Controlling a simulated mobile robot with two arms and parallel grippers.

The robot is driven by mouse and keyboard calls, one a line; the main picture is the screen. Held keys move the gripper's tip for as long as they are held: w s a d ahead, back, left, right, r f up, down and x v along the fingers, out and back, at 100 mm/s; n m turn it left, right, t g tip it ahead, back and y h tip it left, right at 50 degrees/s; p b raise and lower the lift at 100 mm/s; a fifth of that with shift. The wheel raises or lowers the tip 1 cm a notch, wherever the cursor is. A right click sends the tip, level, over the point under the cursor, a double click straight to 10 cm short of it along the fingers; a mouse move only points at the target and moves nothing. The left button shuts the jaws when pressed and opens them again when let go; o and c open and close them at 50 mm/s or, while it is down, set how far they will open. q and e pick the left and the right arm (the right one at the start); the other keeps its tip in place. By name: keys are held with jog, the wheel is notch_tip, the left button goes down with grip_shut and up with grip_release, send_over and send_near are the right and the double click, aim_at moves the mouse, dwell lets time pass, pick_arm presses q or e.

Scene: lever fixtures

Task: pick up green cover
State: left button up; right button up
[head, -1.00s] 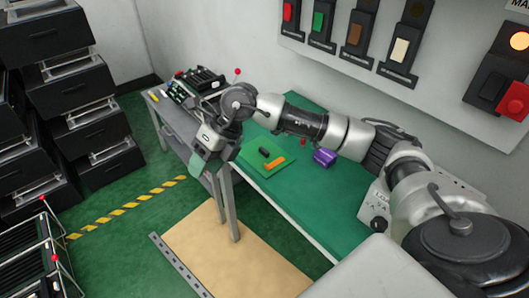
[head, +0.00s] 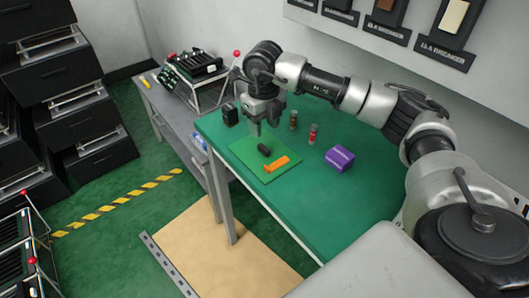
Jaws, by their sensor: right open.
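A flat bright green sheet (head: 246,157) lies on the darker green tabletop. It is the only separate green item I make out on the table, and I cannot tell if it is the green cover. A small black piece (head: 264,150) and an orange block (head: 277,165) lie on it. My right gripper (head: 264,128) points down above the sheet's far edge, its fingers apart, with nothing visibly held. I cannot tell its exact height above the table. My left gripper is not in view.
A purple block (head: 340,158), two small cylinders (head: 293,120) (head: 313,134) and a black box (head: 230,115) stand around the sheet. A grey bench (head: 183,122) with a rack adjoins at left. Breaker switches (head: 391,10) hang on the wall.

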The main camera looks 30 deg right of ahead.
aim_at(263, 146)
notch_tip(263, 146, down, 3)
jog(key=shift+s+a+r, duration=0.15)
jog(key=shift+r, duration=0.05)
jog(key=f, duration=0.2)
jog(key=w+f+p, duration=0.1)
jog(key=f, duration=0.1)
jog(key=shift+d+f, duration=0.15)
jog(key=shift+d, duration=0.05)
jog(key=shift+f, duration=0.55)
grip_shut()
